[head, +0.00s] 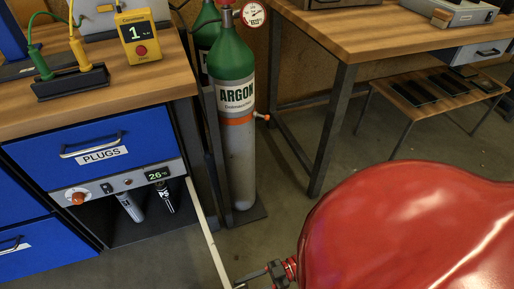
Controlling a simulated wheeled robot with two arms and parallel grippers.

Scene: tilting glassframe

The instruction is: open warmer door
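The warmer (125,183) sits under the blue PLUGS drawer. Its grey panel carries an orange knob (78,198), small switches and a green display reading 26. Its compartment is uncovered, and two bottles (131,207) show inside. A pale narrow strip (207,232), apparently the warmer door seen edge-on, runs from the compartment's right side toward me and stands swung out. My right gripper (258,275) is at the bottom edge, close to the strip's near end. Its fingers are partly cut off, so I cannot tell whether it touches or grips the door. My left gripper is out of view.
A green-topped argon cylinder (235,120) stands right of the cabinet, behind the strip. A wooden table (375,35) and low bench (430,100) stand at right. A large red rounded shell, apparently mine, hides the lower right. Floor between the cylinder and bench is clear.

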